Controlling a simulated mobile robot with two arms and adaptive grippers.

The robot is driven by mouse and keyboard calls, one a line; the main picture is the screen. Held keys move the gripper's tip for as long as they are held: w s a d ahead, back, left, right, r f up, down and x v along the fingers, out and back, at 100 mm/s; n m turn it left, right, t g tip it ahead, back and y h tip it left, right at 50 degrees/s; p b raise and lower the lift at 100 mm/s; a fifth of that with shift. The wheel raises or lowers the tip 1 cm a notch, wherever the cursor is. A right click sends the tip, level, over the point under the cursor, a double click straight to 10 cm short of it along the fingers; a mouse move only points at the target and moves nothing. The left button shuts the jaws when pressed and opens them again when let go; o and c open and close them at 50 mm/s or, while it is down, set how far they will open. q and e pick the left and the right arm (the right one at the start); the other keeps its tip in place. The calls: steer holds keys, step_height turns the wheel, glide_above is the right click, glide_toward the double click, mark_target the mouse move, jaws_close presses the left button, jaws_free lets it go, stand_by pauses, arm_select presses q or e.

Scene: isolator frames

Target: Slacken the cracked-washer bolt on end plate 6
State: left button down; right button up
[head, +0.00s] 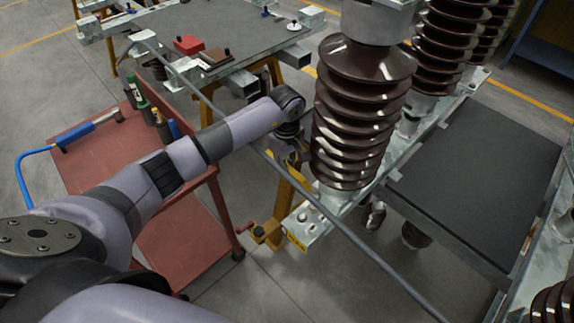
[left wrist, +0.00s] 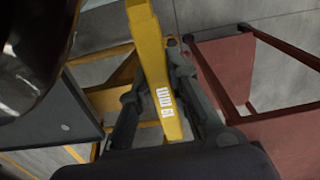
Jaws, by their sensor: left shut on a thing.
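My left gripper (head: 292,152) is beside the large ribbed brown insulator (head: 352,120). In the left wrist view its fingers (left wrist: 154,92) are shut on a yellow wrench (left wrist: 148,45) marked "19 mm". The wrench's far end is out of that view. In the head view I cannot separate the wrench from the yellow stand behind the gripper. Below the insulator is a metal end plate (head: 313,232) with a yellow label (head: 297,241), too small to read. A small bolt shows on this plate, but no cracked washer can be made out. My right gripper is not in view.
A red cart (head: 85,165) stands at the left with a blue-handled tool (head: 78,134) and several bottles on it. A long grey bar (head: 340,222) crosses in front of the end plate. More insulators (head: 445,45) stand behind. A dark panel (head: 480,170) lies at the right.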

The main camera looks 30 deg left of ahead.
arm_select(q)
step_height(320, 180, down, 3)
steer(key=shift+f+b, duration=0.1)
steer(key=shift+b, duration=0.65)
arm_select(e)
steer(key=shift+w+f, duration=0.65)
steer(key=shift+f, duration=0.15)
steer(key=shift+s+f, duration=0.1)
arm_select(q)
steer(key=shift+b, duration=0.3)
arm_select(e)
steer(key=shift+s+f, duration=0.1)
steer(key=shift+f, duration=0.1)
arm_select(q)
steer(key=shift+f+b, duration=1.05)
steer(key=shift+f, duration=0.05)
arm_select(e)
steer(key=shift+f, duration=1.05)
